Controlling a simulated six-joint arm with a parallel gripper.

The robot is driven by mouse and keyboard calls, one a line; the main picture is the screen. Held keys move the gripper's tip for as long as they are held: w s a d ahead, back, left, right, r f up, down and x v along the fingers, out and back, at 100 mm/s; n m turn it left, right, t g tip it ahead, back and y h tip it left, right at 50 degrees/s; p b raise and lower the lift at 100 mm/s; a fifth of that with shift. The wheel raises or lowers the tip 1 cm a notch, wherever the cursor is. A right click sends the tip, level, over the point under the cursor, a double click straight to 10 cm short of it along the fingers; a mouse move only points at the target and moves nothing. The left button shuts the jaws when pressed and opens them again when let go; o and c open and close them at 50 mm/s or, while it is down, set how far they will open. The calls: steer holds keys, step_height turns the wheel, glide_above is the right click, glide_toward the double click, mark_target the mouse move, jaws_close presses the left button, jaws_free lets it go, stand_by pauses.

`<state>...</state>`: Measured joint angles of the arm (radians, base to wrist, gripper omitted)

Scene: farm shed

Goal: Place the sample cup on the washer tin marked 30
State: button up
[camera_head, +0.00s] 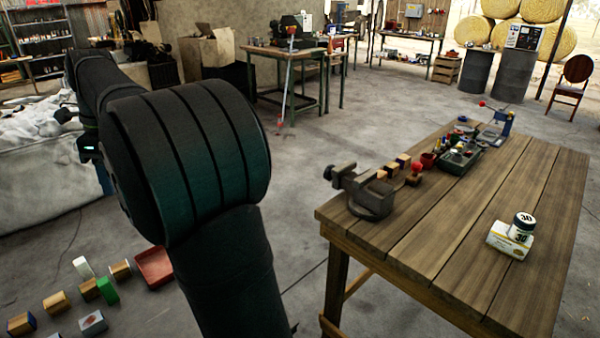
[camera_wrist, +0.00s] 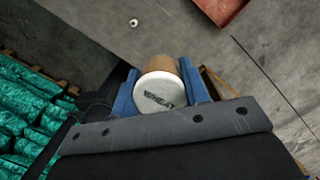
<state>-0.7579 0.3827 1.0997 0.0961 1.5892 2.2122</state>
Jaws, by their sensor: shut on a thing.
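My gripper (camera_wrist: 158,80) is shut on the sample cup (camera_wrist: 160,97), which has a white lid with dark lettering that looks like "WHEAT" and a brown body. Its blue fingers press on both sides of the cup, above the concrete floor. In the head view the gripper and cup are hidden; only my dark arm shows. The washer tin marked 30 (camera_head: 521,228) is black and white, with 30 on its top and side. It is upright at the right of the wooden table (camera_head: 460,230), at a white and yellow box (camera_head: 508,243); I cannot tell whether it rests on it.
A vise (camera_head: 368,192) is clamped at the table's left corner, with blocks, a dark tray (camera_head: 459,158) and small tools behind it. Blocks and a red tray (camera_head: 155,267) lie on the floor at lower left. Green wrapped bundles (camera_wrist: 25,105) show in the wrist view.

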steer(key=w+d+r+m, duration=0.1)
steer(key=w+d+m, duration=0.6)
steer(key=w+d, duration=1.3)
steer(key=w+d+m+t, duration=0.1)
steer(key=w+d+m, duration=0.3)
steer(key=d, duration=1.1)
steer(key=w+d+m, duration=0.3)
steer(key=d, duration=1.2)
steer(key=s+d+m+h, duration=0.1)
steer(key=s+d+m, duration=0.3)
steer(key=d, duration=1.1)
steer(key=s+d+m+h, duration=0.1)
steer(key=s+d+m, duration=0.3)
steer(key=d, duration=1.1)
steer(key=s+d+f+m, duration=0.1)
steer(key=s+d+m, duration=0.5)
steer(key=s+d, duration=1.4)
glide_above(527, 217)
step_height(527, 217, down, 12)
steer(key=shift+s+a+f, duration=0.1)
steer(key=shift+s+a, duration=0.05)
steer(key=shift+f, duration=2)
